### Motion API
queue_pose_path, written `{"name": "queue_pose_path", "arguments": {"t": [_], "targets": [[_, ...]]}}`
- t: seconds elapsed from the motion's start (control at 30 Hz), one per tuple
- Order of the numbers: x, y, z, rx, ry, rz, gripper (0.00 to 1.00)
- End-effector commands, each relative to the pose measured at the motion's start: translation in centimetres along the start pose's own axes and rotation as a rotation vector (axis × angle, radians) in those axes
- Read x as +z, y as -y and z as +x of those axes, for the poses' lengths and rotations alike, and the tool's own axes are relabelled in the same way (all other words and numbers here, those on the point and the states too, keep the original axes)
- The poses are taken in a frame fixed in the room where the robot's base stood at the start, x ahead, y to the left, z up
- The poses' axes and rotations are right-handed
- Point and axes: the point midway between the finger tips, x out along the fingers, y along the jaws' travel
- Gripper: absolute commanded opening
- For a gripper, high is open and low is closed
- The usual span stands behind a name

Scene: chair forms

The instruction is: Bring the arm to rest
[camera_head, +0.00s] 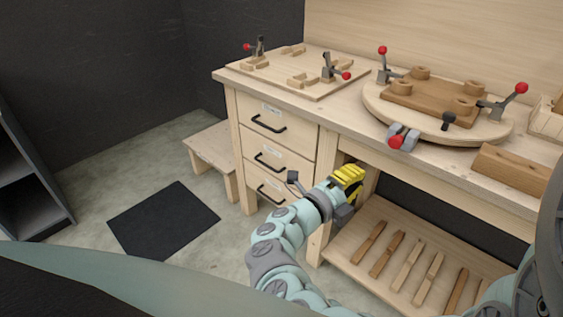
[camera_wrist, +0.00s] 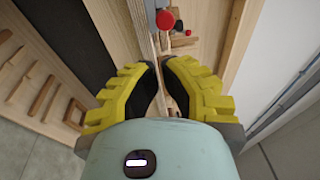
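My gripper (camera_head: 348,180) has yellow fingers and shows at the end of my pale green arm in the head view. It is in front of the workbench (camera_head: 350,112), below the level of its top and to the right of the drawers. In the wrist view my gripper (camera_wrist: 160,90) has its two yellow fingers with dark pads apart, and I see nothing held between them. Bench parts show beyond the gap. The fingertips look clear of the bench, but the exact distance is hard to tell.
A round wooden turntable (camera_head: 375,98) with red-knobbed clamps is on the bench. A jig board (camera_head: 310,92) is left of it. Wooden slats (camera_head: 408,262) lie on the lower shelf (camera_head: 345,247). A stool (camera_head: 208,148), black mat (camera_head: 163,220) and grey cabinet (camera_head: 25,190) stand left. Floor between is open.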

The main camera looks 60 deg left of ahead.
Motion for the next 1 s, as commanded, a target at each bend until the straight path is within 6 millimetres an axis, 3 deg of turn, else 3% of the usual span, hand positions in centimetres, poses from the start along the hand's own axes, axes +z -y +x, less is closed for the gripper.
{"name": "queue_pose_path", "arguments": {"t": [0.17,0.73,0.87,1.0], "targets": [[0.1,0.1,-0.6,-0.003,0.004,0.0,0.0],[-0.5,0.5,-0.1,-0.013,-0.014,-0.013,0.0],[-4.3,2.4,2.2,-0.079,-0.115,-0.097,0.0],[-12.1,7.0,5.5,-0.219,-0.318,-0.282,0.0]]}}
